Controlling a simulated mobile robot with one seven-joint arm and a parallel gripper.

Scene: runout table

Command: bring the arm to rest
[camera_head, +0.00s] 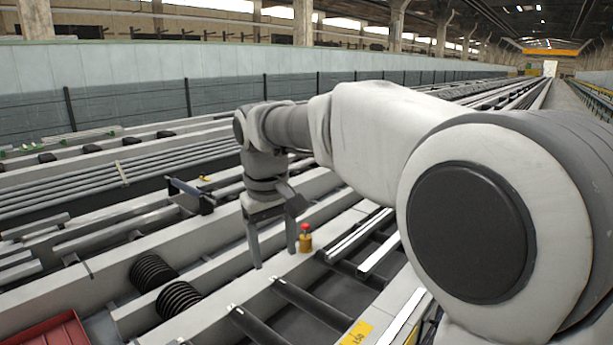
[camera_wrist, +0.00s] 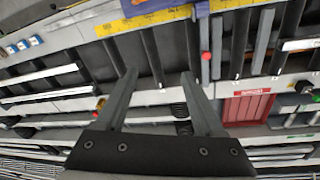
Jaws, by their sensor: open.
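My gripper (camera_head: 274,258) hangs at the end of my grey and white arm, pointing down over the runout table (camera_head: 228,318). Its two fingers are apart with nothing between them. In the wrist view, my gripper (camera_wrist: 160,74) also shows spread, empty fingers over the rails. My arm is bent and reaches left across the right half of the head view, hiding part of the table.
A yellow and red push-button (camera_head: 305,240) stands just right of the fingers. Black coils (camera_head: 153,272) lie to the lower left. A red tray (camera_head: 50,332) sits at the near left corner; it also shows in the wrist view (camera_wrist: 247,108). A yellow scale strip (camera_wrist: 150,20) runs along the edge.

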